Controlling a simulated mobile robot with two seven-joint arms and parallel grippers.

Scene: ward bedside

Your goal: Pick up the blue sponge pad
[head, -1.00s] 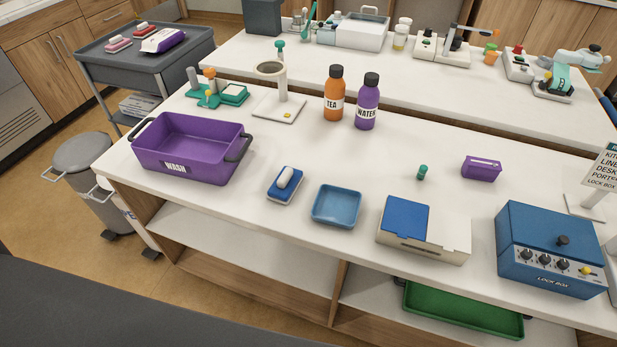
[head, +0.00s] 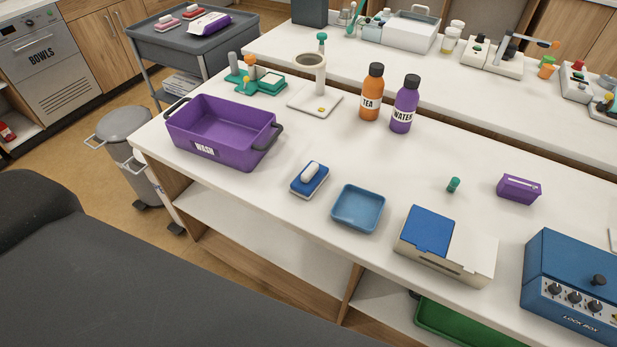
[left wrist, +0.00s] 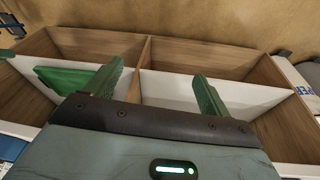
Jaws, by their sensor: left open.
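The blue sponge pad (head: 309,179) lies on the white table, with a white rounded handle or piece on top. It sits between the purple wash basin (head: 222,138) and a shallow blue tray (head: 358,209). My left gripper (left wrist: 160,85) shows in the left wrist view with its two green fingers spread apart and nothing between them. It faces the open shelves (left wrist: 195,88) under a table. The sponge is not seen in the left wrist view. Neither gripper shows in the head view.
An orange tea bottle (head: 371,95) and a purple water bottle (head: 404,107) stand behind the sponge. A white box with a blue lid (head: 431,231) and a blue lock box (head: 575,285) stand to the right. The tabletop around the sponge is clear. A dark grey surface (head: 150,285) fills the lower left.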

